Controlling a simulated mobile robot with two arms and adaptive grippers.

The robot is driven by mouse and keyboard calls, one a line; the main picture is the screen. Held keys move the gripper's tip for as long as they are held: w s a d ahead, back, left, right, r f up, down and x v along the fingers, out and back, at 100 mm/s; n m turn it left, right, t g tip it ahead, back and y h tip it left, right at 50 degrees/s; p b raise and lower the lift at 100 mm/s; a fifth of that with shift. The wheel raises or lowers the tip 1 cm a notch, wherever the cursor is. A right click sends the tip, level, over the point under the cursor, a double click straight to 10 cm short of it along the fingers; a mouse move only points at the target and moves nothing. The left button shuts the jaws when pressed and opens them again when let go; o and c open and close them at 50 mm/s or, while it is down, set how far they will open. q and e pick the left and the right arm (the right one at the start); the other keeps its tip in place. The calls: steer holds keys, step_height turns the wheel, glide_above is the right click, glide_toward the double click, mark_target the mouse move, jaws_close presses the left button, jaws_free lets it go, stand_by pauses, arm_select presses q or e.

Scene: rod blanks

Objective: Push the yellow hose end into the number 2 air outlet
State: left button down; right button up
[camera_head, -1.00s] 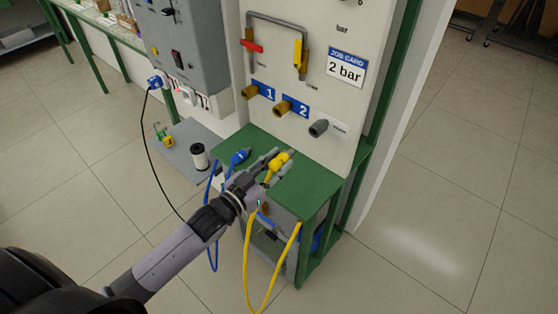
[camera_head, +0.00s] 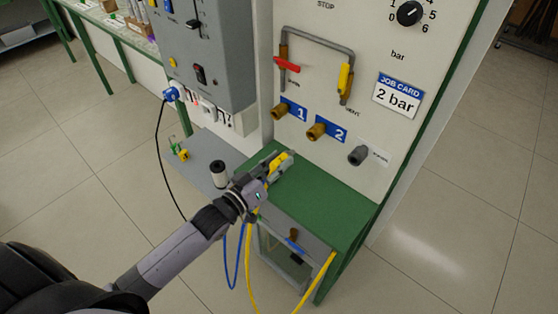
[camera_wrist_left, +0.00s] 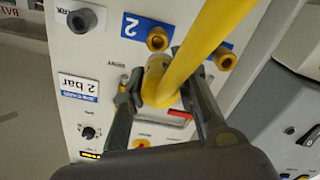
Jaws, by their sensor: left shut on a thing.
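My left gripper (camera_head: 268,176) is shut on the yellow hose end (camera_head: 282,160), above the green shelf. The number 2 air outlet (camera_head: 316,131) is a brass stub on the white panel beside a blue 2 label. The hose end is apart from it, to its lower left in the head view. In the left wrist view, the gripper fingers (camera_wrist_left: 158,92) flank the yellow hose end (camera_wrist_left: 156,80), and the number 2 outlet (camera_wrist_left: 157,38) is empty above it. The yellow hose (camera_wrist_left: 207,42) crosses in front of the panel. My right gripper is not in view.
The number 1 brass outlet (camera_head: 280,111) is left of number 2, and a grey stub (camera_head: 357,155) is to the right. Red (camera_head: 287,65) and yellow (camera_head: 345,79) valve handles sit above. A blue hose (camera_head: 236,255) hangs below the gripper. The green shelf (camera_head: 330,200) is mostly clear.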

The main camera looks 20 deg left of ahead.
mark_target(292, 151)
arm_select(q)
steer(key=shift+w+a, duration=0.1)
steer(key=shift+a, duration=0.1)
steer(key=shift+d+r, duration=0.1)
steer(key=shift+s+d+r, duration=0.15)
steer(key=shift+s+d, duration=0.05)
steer(key=shift+d, duration=0.25)
steer(key=shift+a, duration=0.1)
steer(key=shift+w, duration=0.15)
steer(key=shift+x, duration=1.95)
steer(key=shift+w+b, duration=0.35)
steer(key=shift+w, duration=0.15)
steer(key=shift+w+d, duration=0.25)
steer(key=shift+w, duration=0.05)
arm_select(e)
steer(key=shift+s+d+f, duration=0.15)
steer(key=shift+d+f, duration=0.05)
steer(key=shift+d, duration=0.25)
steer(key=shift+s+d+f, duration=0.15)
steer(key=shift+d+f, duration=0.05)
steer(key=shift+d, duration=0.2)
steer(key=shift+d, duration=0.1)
